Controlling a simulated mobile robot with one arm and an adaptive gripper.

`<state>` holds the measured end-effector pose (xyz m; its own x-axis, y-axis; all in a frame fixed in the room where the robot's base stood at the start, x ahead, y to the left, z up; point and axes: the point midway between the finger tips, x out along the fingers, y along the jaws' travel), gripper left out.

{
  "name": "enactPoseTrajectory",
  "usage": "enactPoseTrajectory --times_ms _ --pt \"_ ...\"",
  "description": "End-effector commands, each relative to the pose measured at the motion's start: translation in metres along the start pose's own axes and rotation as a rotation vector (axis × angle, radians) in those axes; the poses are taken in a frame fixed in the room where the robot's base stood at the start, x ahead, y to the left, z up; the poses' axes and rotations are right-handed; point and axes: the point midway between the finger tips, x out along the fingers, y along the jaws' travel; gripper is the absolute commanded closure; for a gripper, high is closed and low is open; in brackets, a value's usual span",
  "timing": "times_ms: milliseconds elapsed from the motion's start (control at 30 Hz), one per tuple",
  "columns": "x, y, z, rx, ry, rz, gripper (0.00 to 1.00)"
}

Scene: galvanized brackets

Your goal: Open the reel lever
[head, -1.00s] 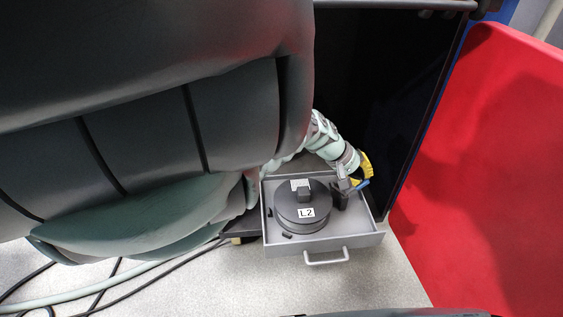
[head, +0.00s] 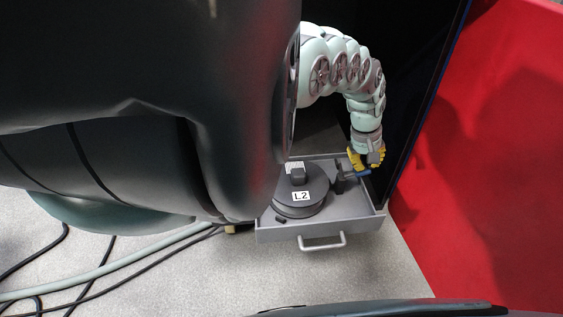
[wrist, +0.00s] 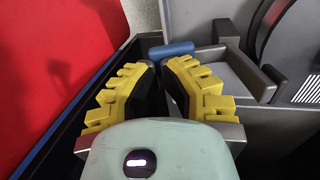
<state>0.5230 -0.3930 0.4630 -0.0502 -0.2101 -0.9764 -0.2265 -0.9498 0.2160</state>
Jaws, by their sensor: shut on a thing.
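The reel (head: 303,207) is a dark round drum with an "L2" label, lying flat in an open grey drawer (head: 325,232). To its right is the reel lever, whose blue handle (head: 363,174) sticks out to the right from a dark bracket (head: 341,178). The blue handle (wrist: 172,48) also shows at the tips of the yellow fingers in the wrist view. My gripper (head: 366,162) is over the handle from above and behind. In the wrist view my gripper (wrist: 160,76) is shut on the blue handle; the exact contact is partly hidden by the fingers.
A dark cabinet wall (head: 400,110) stands close to the right of my arm. A red panel (head: 490,200) is beyond it. Cables (head: 100,285) lie on the grey floor at lower left. The floor in front of the drawer is clear.

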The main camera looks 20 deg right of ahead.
Motion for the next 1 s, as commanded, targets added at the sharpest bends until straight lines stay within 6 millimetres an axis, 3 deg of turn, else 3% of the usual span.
enactPoseTrajectory --times_ms 1000 --pt "0.019 0.002 -0.001 -0.001 0.0 -0.228 1.0"
